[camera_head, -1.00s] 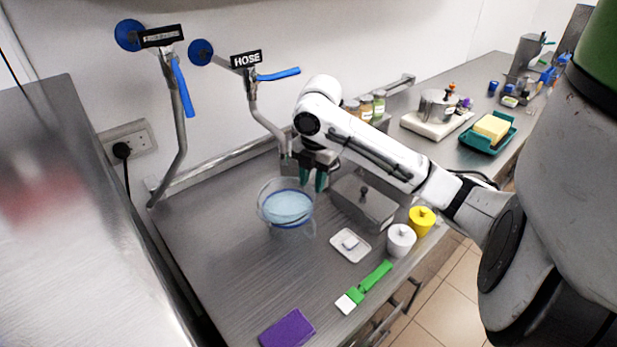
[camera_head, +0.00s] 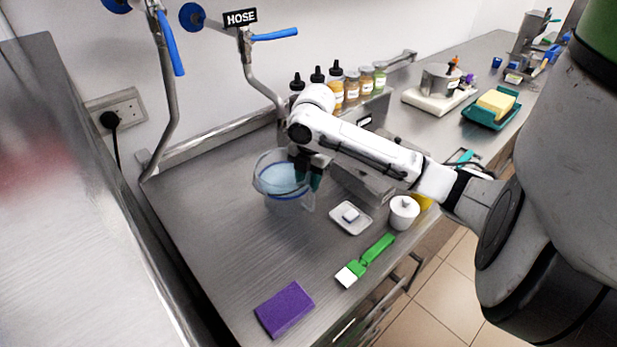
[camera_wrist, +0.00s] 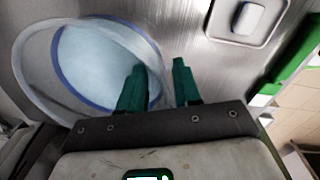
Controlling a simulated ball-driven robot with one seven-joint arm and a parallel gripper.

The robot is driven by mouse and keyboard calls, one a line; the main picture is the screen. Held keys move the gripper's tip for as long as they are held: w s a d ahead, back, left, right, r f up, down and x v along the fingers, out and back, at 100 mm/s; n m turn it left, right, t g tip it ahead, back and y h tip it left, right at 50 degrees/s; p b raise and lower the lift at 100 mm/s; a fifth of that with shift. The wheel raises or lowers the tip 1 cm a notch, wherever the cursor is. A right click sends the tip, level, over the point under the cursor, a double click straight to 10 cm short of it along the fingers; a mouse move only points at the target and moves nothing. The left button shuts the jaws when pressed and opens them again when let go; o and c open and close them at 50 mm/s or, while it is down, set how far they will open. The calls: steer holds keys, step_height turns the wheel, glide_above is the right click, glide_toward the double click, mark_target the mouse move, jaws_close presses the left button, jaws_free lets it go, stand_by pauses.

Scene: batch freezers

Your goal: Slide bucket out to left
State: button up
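The clear bucket (camera_head: 272,182) with bluish-white contents stands upright on the steel counter, below the hose tap. It also shows in the wrist view (camera_wrist: 38,75). My gripper (camera_head: 308,178) is at the bucket's right side, with its green fingertips low at the rim. In the wrist view my gripper (camera_wrist: 158,75) has its two fingers apart; the left finger overlaps the bucket's rim and the right finger is outside it.
A steel box (camera_head: 358,185) stands close right of my gripper. A white dish (camera_head: 350,218), a white pot (camera_head: 403,212), a green brush (camera_head: 368,258) and a purple sponge (camera_head: 284,309) lie towards the front. The counter left of the bucket (camera_head: 205,215) is clear.

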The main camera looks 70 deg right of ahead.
stand_by(0.3)
jaws_close()
steer(key=shift+f, duration=0.1)
stand_by(1.2)
